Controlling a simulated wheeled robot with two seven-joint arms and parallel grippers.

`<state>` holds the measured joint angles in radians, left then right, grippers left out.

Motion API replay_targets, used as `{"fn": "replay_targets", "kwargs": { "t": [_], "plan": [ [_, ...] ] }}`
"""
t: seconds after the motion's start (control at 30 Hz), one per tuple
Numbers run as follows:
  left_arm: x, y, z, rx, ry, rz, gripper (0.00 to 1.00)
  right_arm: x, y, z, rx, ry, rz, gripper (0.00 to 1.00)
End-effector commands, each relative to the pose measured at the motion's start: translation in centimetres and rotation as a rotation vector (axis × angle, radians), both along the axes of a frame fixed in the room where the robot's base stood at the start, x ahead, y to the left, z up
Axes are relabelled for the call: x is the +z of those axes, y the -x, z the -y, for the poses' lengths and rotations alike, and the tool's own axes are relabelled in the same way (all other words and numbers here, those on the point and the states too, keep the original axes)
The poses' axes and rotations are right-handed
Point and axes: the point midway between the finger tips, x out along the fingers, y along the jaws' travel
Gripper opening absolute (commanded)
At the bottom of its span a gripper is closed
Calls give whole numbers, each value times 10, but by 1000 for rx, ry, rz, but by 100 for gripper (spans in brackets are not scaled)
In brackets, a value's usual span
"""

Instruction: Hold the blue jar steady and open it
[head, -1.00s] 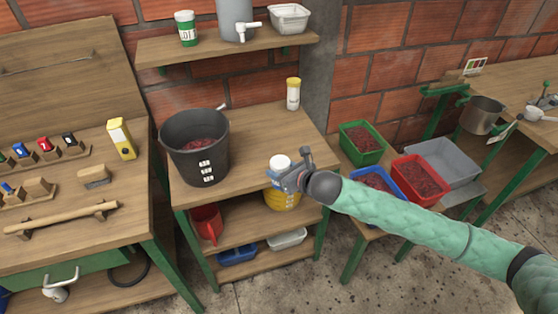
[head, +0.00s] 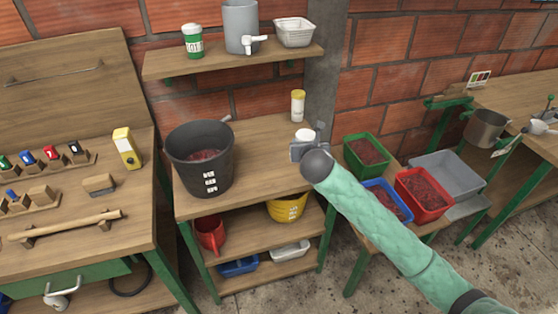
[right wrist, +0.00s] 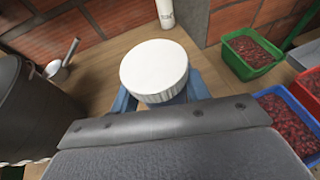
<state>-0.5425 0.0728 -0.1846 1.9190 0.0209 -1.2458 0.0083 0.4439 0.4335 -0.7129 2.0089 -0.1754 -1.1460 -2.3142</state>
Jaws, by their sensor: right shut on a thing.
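A jar with a round white ribbed lid (head: 305,135) is at my right gripper (head: 307,150), near the right end of the wooden bench. In the right wrist view the lid (right wrist: 154,69) is close and on top, with blue parts showing on both sides below it; I cannot tell which belong to the jar and which to the fingers. The right gripper is shut on the jar, below the lid. Most of the jar's body is hidden by the gripper. I cannot tell whether its base touches the bench. My left gripper is not in view.
A dark bucket (head: 185,165) stands left of the jar on the bench (head: 262,137). A white shaker (head: 298,106) with a yellow cap stands behind it. Green (head: 362,163), blue (head: 401,219) and red (head: 421,207) trays lie to the right. A yellow bucket (head: 287,208) sits on the shelf below.

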Motion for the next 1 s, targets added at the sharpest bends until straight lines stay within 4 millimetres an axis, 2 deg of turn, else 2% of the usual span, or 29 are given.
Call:
{"fn": "replay_targets", "kwargs": {
  "t": [0.1, 0.5, 0.77, 1.0],
  "plan": [
    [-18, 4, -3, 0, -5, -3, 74, -10, -10, -18, 1, -3, -3, 0],
    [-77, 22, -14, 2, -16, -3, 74, -47, -42, -70, 1, -2, -1, 0],
    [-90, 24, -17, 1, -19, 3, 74, -59, -48, -81, 1, 1, -1, 0],
    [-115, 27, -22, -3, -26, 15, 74, -89, -48, -81, 1, 0, -4, 0]
  ]
}}
